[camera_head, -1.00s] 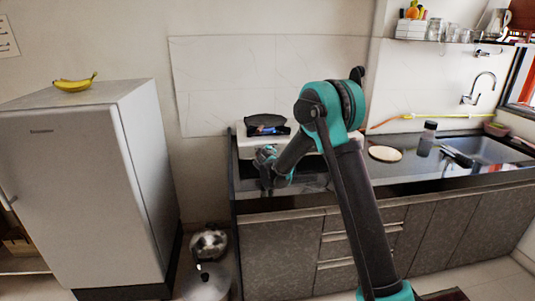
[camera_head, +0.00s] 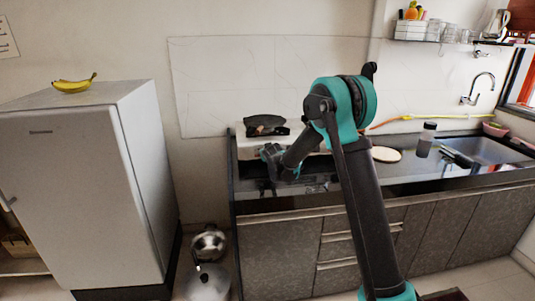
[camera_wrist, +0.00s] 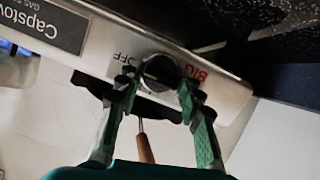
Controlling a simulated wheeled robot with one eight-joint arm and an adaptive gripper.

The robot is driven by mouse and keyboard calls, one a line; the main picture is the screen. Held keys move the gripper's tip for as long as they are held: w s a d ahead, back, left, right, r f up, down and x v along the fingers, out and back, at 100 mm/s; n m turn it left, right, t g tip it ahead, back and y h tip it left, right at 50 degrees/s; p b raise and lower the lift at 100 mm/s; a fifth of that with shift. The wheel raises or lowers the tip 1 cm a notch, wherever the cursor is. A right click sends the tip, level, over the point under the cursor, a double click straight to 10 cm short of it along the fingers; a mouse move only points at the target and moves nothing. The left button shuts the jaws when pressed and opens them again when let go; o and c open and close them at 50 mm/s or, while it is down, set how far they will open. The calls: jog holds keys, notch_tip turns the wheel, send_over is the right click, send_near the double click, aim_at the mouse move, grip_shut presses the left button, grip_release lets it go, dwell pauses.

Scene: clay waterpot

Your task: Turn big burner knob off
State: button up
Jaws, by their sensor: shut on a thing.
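The big burner knob (camera_wrist: 160,70) is a round dark knob on the stove's silver front panel (camera_wrist: 222,92), in the upper middle of the wrist view. The labels "OFF" and "BIG" stand upside down beside it. My gripper (camera_wrist: 158,88) has one green finger on each side of the knob and is shut on it. The fingertips cover parts of the knob's edge, and I cannot tell which way it points. In the head view my gripper (camera_head: 270,153) is at the front of the stove (camera_head: 248,146), and the knob cannot be made out.
A dark pan (camera_head: 265,122) sits on the stove. A white plate (camera_head: 386,154) and a bottle (camera_head: 426,138) stand on the counter to the right. The fridge (camera_head: 80,170) is at left.

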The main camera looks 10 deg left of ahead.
dwell(0.4)
jog(key=o, duration=1.1)
jog(key=shift+o, duration=0.2)
jog(key=v, duration=1.2)
